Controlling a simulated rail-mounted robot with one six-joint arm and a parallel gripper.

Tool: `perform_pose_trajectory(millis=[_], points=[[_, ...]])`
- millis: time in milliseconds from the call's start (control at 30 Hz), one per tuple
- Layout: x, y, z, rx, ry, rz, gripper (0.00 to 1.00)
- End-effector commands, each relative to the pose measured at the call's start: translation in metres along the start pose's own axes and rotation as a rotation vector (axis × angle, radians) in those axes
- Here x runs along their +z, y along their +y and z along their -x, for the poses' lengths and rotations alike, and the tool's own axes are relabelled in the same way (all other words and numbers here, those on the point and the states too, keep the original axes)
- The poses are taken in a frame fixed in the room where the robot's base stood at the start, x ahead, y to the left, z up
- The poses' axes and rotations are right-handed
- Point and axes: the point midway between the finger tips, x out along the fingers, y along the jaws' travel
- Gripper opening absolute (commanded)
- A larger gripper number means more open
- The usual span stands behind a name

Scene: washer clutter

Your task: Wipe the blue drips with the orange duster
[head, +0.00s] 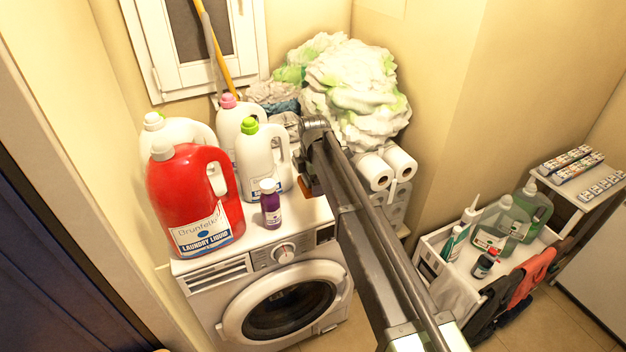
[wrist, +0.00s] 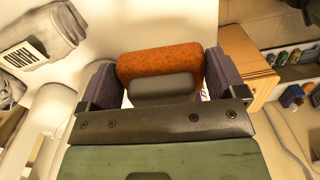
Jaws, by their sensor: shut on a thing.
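The orange duster (wrist: 160,60) is between the two fingers of my gripper (wrist: 158,82) in the wrist view, with a grey block-like part in front of it. My gripper is shut on it. In the head view a small orange-brown edge of the duster (head: 305,188) shows beside my arm, over the right part of the washing machine top (head: 300,217). My arm hides most of the gripper there. I cannot tell whether the duster touches the top. I cannot make out any blue drips in either view.
A red laundry bottle (head: 190,200), white jugs (head: 257,160) and a small purple bottle (head: 270,207) stand left of my gripper. Paper rolls (head: 375,170) and a large crumpled pile (head: 352,88) are behind and right. A white cart (head: 432,245) with bottles stands at right.

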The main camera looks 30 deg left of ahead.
Motion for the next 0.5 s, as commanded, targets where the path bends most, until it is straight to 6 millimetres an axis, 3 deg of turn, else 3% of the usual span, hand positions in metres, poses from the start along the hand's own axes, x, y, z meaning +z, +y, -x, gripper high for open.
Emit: perform_pose_trajectory(millis=[200, 500], points=[[0.000, 0.000, 0.001, 0.000, 0.000, 0.000, 0.71], [0.000, 0.000, 0.032, 0.000, 0.000, 0.000, 0.71]])
